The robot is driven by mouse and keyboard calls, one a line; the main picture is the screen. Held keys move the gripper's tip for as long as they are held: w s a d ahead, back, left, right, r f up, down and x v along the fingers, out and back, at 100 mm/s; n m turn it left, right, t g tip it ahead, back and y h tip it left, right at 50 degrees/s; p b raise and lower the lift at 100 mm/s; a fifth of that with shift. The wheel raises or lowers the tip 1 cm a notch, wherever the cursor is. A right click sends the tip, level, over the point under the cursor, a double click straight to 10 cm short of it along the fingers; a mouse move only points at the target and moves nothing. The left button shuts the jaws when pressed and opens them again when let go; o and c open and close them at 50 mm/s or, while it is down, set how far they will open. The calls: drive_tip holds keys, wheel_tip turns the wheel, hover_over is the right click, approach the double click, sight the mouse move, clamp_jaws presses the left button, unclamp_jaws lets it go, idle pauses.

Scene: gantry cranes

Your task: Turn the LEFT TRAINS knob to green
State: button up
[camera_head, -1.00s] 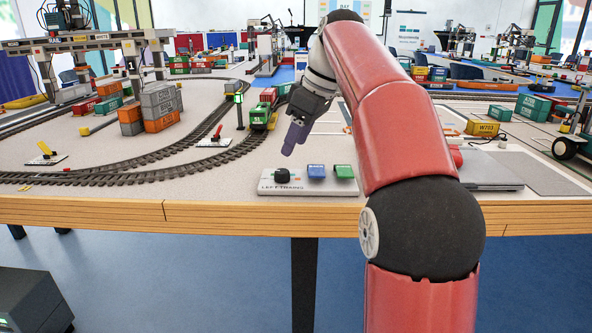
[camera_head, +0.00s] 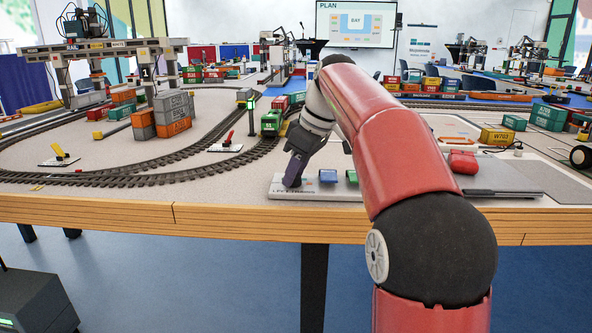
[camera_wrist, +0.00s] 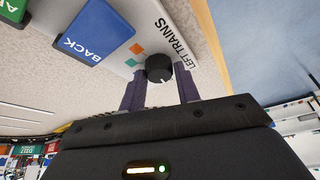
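The LEFT TRAINS knob (camera_wrist: 158,67) is round and black with a short pale pointer line. It sits on a white panel (camera_wrist: 205,25) beside the LEFT TRAINS label, with an orange and a teal-green mark near it. My gripper (camera_wrist: 160,90) has its two purple fingers on either side of the knob, with small gaps seen between fingers and knob. Whether they touch it lower down I cannot tell. In the head view my gripper (camera_head: 291,184) points down at the panel's left end and hides the knob.
A blue BACK button (camera_wrist: 95,38) and a green button (camera_wrist: 12,10) stand beside the knob on the same panel. The panel lies near the table's wooden front edge (camera_head: 230,218). A green train (camera_head: 270,122) stands on the track behind.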

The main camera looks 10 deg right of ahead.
drive_tip(key=c, duration=0.5)
drive_tip(key=shift+m, duration=0.4)
drive_tip(key=m+t+h+p, duration=0.1)
drive_tip(key=m, duration=0.2)
drive_tip(key=shift+s+a+r, duration=0.1)
drive_tip(key=shift+m+t+h+p, duration=0.3)
drive_tip(key=shift+m+h+p, duration=0.45)
drive_tip(key=shift+m, duration=1.25)
drive_tip(key=o, duration=1)
